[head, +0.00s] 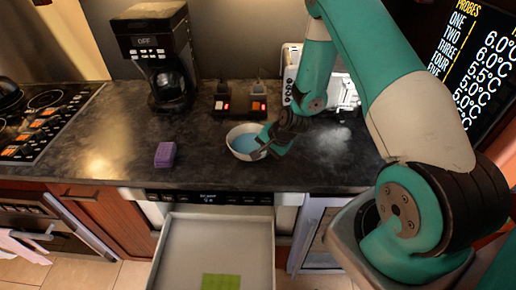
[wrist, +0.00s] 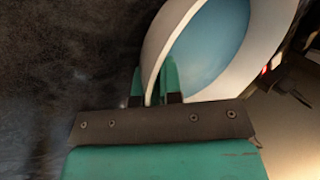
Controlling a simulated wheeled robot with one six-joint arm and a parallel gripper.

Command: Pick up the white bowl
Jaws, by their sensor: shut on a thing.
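The white bowl (head: 234,133) with a pale blue inside is on the dark counter, near its front edge, in the head view. In the wrist view the bowl (wrist: 260,75) fills the upper right. My gripper (wrist: 156,85) is shut on the bowl's near wall, with one green finger on each side of the rim. In the head view my gripper (head: 265,146) reaches the bowl's right side. I cannot tell whether the bowl's base touches the counter.
An open drawer (head: 180,250) with a green square (head: 220,281) inside juts out below the counter. A purple sponge-like block (head: 165,155) lies left of the bowl. Behind are a coffee maker (head: 158,50), two dark boxes with red lights (head: 240,103) and a toaster (head: 343,92). A stove (head: 40,115) is at left.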

